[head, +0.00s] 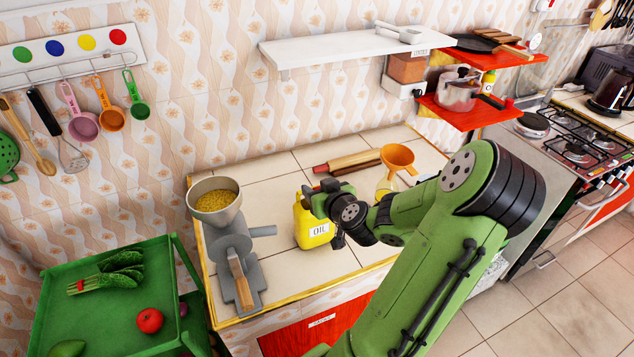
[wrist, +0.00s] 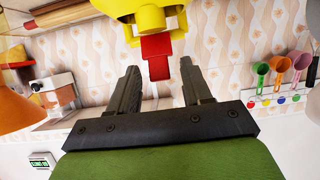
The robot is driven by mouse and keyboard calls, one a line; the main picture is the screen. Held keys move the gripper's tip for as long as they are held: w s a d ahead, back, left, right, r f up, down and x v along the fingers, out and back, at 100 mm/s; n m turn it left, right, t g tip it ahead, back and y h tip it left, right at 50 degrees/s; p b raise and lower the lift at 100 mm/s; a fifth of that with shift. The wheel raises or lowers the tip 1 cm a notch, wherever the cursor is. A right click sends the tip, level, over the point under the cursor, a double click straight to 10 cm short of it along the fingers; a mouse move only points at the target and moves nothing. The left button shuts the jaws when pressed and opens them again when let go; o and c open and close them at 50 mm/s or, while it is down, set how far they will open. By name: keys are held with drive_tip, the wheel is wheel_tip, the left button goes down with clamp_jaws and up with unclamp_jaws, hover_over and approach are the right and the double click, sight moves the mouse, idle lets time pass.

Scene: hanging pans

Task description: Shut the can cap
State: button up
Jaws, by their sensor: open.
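The yellow oil can (head: 314,230), labelled OIL, stands upright on the tiled counter. It also shows in the wrist view (wrist: 124,8) at the top edge, only partly in frame. A red cap piece (wrist: 156,58) sticks out from its yellow top, between and beyond the tips of my gripper's fingers. My gripper (head: 316,196) is at the top of the can and hides the cap in the head view. In the wrist view my gripper (wrist: 160,72) has its two dark fingers apart, with a visible gap on each side of the red piece. Contact cannot be told.
A grey grinder (head: 232,250) with a full hopper stands left of the can. A rolling pin (head: 350,163) and an orange funnel (head: 397,158) in a bottle are behind and right. A green cart (head: 105,310) is at lower left. A white shelf (head: 345,48) hangs above.

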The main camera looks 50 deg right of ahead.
drive_tip(key=shift+w+d+f, duration=0.2)
drive_tip(key=shift+w, duration=0.25)
drive_tip(key=shift+s, duration=0.1)
drive_tip(key=c, duration=0.8)
drive_tip(key=shift+c, duration=0.2)
